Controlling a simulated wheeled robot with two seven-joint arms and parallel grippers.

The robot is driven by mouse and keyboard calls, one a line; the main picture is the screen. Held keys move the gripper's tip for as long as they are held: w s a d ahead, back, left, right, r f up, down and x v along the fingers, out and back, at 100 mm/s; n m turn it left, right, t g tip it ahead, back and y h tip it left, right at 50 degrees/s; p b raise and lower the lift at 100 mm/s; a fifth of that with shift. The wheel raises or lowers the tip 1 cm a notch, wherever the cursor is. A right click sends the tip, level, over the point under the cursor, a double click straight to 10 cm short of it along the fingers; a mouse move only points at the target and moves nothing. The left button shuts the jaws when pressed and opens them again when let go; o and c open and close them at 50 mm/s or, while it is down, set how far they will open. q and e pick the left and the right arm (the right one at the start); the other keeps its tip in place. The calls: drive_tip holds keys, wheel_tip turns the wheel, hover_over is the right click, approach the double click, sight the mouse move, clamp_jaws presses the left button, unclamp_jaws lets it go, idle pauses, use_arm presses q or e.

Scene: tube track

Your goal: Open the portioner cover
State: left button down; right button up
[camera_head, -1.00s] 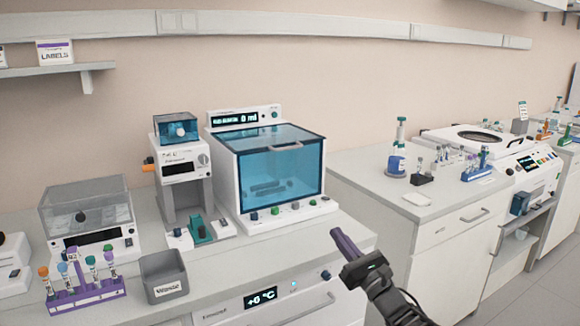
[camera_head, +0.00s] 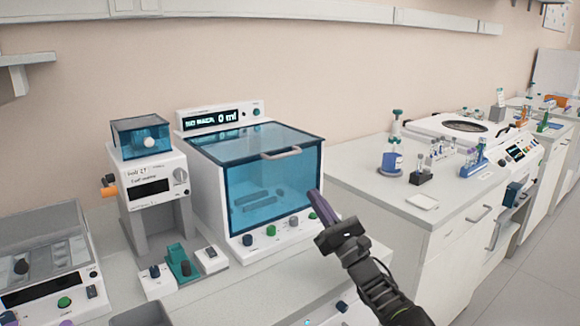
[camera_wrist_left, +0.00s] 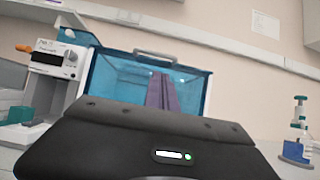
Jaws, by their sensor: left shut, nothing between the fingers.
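The portioner (camera_head: 220,190) is a white box with a blue see-through cover (camera_head: 260,190) and a display reading 0 ml. The cover is down and closed, with a pale handle (camera_head: 282,154) at its upper front edge. My left gripper (camera_head: 316,194) has purple fingers, which are shut and empty. In the head view they overlap the cover's lower right corner, below and right of the handle; contact cannot be told. In the left wrist view the fingers (camera_wrist_left: 160,90) stand in front of the cover (camera_wrist_left: 108,75), below the handle (camera_wrist_left: 155,54). My right gripper is not in view.
A white device with a small blue lid (camera_head: 142,136) stands close left of the portioner. A grey-lidded device (camera_head: 40,250) is farther left. A cabinet with racks and bottles (camera_head: 392,160) stands to the right across a gap. Space above the portioner is clear.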

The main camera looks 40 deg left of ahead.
use_arm(q)
drive_tip(key=p+x, duration=0.1)
drive_tip(key=x, duration=0.9)
idle(0.4)
